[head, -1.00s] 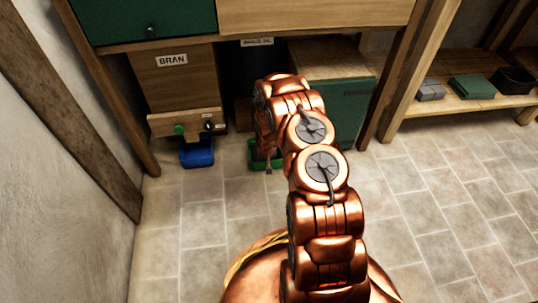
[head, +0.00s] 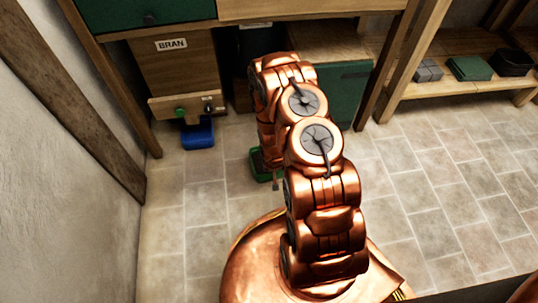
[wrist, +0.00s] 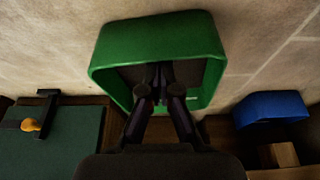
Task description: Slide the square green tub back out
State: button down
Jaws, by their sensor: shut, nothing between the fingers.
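The square green tub (head: 260,172) stands on the stone floor in front of the dark gap under the cabinet. My arm hides most of it in the head view. In the wrist view the tub (wrist: 158,38) fills the middle, its open top towards the camera and its inside dark. My gripper (wrist: 160,84) reaches down inside the tub, fingers together with nothing between them. The fingers are within the rim; whether they touch a wall or the bottom is hard to tell. The gripper is hidden behind my arm in the head view.
A blue tub (head: 198,133) stands left under the bin marked BRAN (head: 171,70), below a small panel with a green knob (head: 181,112). A green chest (head: 347,95) stands right of the gap. Wooden posts flank the cabinet. The floor (head: 425,185) at the right is clear.

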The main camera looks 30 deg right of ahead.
jog(key=shift+s+a, duration=0.25)
jog(key=shift+s, duration=0.3)
jog(key=shift+s+a, duration=0.2)
jog(key=shift+s, duration=0.3)
jog(key=p+v, duration=0.8)
jog(key=v, duration=1.2)
jog(key=shift+s, duration=0.1)
jog(key=s+a+r+n+g+y+p, duration=0.1)
jog(key=a+r+p, duration=0.5)
jog(key=r, duration=1.5)
jog(key=s+a+r+n+g+p, duration=0.1)
jog(key=s+r+p, duration=0.1)
jog(key=r+p, duration=1.35)
jog(key=s+a+r+n+g+p, duration=0.1)
jog(key=s+a+r+p, duration=0.1)
jog(key=s+r, duration=0.4)
jog(key=s+a+r+g+p, duration=0.1)
jog(key=s+r+p, duration=0.2)
jog(key=r, duration=1.4)
jog(key=s+a+r+n+g+p, duration=0.1)
jog(key=s+a+r+p, duration=0.1)
jog(key=s+r, duration=0.8)
jog(key=shift+s+a+r+n+p, duration=0.25)
jog(key=shift+a+r+n+p, duration=0.1)
jog(key=shift+r+p, duration=0.45)
